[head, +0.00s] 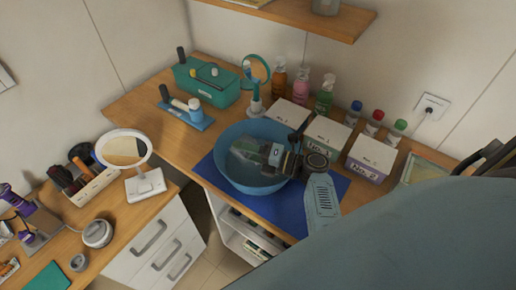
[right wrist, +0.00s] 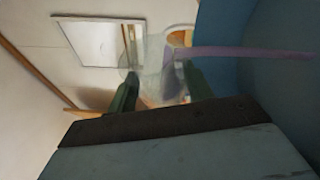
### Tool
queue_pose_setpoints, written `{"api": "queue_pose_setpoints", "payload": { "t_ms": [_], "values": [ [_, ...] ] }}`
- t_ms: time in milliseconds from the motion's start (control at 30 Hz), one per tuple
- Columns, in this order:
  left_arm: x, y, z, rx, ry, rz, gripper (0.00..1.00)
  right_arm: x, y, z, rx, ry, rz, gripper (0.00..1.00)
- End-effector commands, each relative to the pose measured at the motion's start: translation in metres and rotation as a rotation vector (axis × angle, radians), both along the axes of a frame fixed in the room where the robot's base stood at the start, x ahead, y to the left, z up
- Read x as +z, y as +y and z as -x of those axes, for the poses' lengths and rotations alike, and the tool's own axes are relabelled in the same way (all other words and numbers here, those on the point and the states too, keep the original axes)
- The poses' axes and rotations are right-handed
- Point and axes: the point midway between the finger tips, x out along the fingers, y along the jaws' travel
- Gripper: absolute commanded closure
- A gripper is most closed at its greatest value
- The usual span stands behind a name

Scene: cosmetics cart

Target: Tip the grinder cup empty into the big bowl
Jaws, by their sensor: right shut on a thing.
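The big blue bowl (head: 226,176) stands on a dark blue mat (head: 331,187) on the wooden counter. My right gripper (head: 272,154) reaches over the bowl's right side, low at its mouth. It is shut on the clear grinder cup (head: 245,149), which shows faintly over the bowl's inside. In the right wrist view the see-through cup (right wrist: 155,60) sits between the two dark green fingers of the right gripper (right wrist: 160,85). The cup looks tilted, but its contents cannot be made out. My left gripper is not in view.
White boxes (head: 371,158) and several bottles (head: 301,88) stand behind and right of the bowl. A green mirror (head: 256,75), a teal caddy (head: 208,83) and a blue holder (head: 188,112) stand behind and left. A white round mirror (head: 126,149) stands on the left desk.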

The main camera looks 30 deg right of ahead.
Motion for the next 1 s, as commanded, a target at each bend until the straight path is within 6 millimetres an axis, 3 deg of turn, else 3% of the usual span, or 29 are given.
{"api": "queue_pose_setpoints", "payload": {
  "t_ms": [267, 1000],
  "values": [
    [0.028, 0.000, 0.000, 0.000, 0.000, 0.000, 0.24, 0.021, -0.010, -0.004, 0.002, 0.042, -0.162, 0.76],
    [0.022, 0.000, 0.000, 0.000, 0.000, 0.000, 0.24, 0.033, -0.017, -0.005, 0.001, 0.128, -0.468, 0.76]
  ]
}}
